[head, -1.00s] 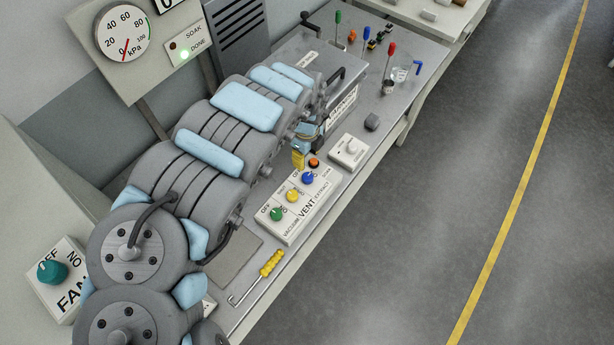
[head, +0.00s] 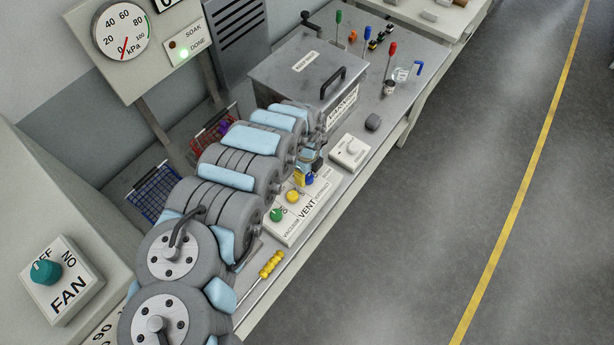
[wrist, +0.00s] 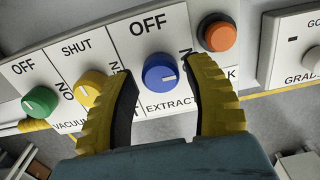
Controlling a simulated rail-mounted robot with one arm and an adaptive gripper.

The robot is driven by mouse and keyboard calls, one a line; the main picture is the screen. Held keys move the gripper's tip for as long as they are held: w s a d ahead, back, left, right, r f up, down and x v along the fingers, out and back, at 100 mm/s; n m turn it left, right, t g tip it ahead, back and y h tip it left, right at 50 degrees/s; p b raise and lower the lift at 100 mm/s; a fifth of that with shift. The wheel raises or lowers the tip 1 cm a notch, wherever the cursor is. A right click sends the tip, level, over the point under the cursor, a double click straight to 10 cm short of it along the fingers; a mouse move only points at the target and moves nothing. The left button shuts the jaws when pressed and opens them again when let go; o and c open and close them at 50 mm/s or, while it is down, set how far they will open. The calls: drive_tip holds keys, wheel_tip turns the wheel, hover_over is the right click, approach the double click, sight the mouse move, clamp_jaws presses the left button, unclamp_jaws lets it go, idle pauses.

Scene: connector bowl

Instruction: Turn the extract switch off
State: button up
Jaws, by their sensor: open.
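The extract switch is a blue knob (wrist: 160,72) on the white vent panel (head: 312,210). In the wrist view its white mark points right, toward the ON side; the OFF label is above it. My gripper (wrist: 163,68) is open, with one yellow finger on each side of the blue knob and gaps showing between them. I cannot tell how far the fingertips reach down beside it. In the head view my gripper (head: 304,177) is over the panel and hides most of the blue knob.
A yellow knob (wrist: 88,88) is close outside the left finger, and an orange button (wrist: 219,37) is close by the right finger. A green knob (wrist: 40,102) is farther left. A white box with a dial (head: 350,151) and a yellow-handled tool (head: 270,265) flank the panel.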

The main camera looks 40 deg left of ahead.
drive_tip(key=shift+f, duration=0.85)
drive_tip(key=c, duration=0.9)
